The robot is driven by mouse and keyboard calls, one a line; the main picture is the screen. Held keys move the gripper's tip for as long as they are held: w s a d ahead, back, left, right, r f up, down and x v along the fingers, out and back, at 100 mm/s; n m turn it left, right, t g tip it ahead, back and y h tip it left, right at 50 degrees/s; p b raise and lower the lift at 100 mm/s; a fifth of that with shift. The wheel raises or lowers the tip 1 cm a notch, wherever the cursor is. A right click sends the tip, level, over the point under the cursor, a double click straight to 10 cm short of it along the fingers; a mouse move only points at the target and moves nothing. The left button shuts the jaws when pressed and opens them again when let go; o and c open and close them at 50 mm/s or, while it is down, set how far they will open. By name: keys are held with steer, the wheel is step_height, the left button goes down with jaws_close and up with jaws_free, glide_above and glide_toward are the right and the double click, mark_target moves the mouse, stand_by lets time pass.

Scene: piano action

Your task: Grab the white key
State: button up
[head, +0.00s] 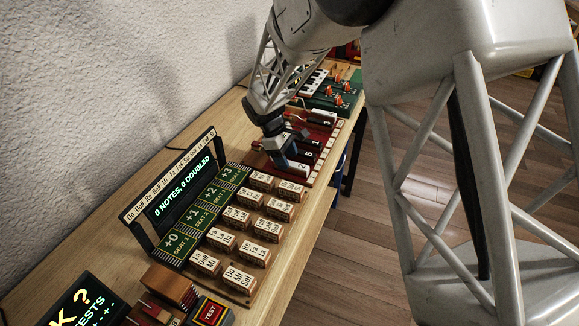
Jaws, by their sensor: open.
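My gripper (281,160) is open and points down over the near end of a dark red rack (257,161) on the wooden bench. A white key marked 2 (301,168) lies at the near end of this rack, just right of my fingertips. Further along the rack are more pieces, with 5 (309,154) and 3 (327,122) readable. My gripper and wrist hide part of the rack's left side. I cannot tell whether a finger touches the key.
Note blocks (237,216) stand in two rows nearer, beside green seat panels (204,216). A display (182,187) reads "0 NOTES, 0 DOUBLED". A red TEST button (210,313) is at the bottom. A green keyboard unit (335,97) stands beyond the rack. The wall borders the bench's left.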

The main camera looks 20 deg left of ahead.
mark_target(290, 163)
steer(key=shift+x, duration=1.3)
steer(key=c, duration=1)
steer(key=shift+c, duration=0.2)
steer(key=shift+r, duration=0.1)
steer(key=shift+r, duration=4.95)
